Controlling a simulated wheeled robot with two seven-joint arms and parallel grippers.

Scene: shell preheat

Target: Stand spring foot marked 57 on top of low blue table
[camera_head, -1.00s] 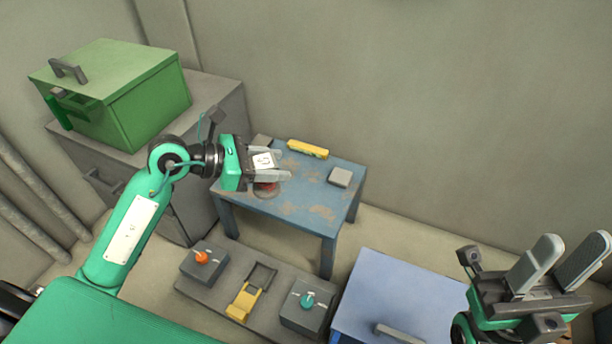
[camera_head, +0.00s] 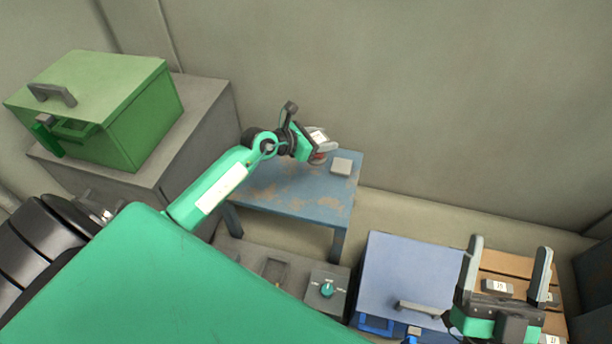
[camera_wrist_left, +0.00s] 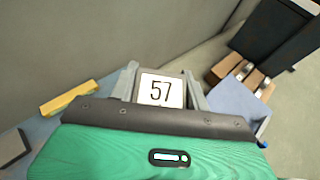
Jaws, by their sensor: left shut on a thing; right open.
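The spring foot marked 57 (camera_wrist_left: 160,91) shows its white numbered top between the fingers of my left gripper in the left wrist view. In the head view my left gripper (camera_head: 326,143) is shut on it over the far part of the low blue table (camera_head: 285,196). A reddish part shows just below the fingers. Whether the foot touches the tabletop cannot be told. My right gripper (camera_head: 509,262) is open and empty at the lower right, away from the table.
A small grey block (camera_head: 341,166) lies on the table, right of my left gripper. A yellow bar (camera_wrist_left: 68,98) shows in the wrist view. A green box (camera_head: 95,105) stands on a grey cabinet (camera_head: 195,130). A wooden rack (camera_head: 508,264) with marked blocks (camera_head: 497,286) is behind my right gripper.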

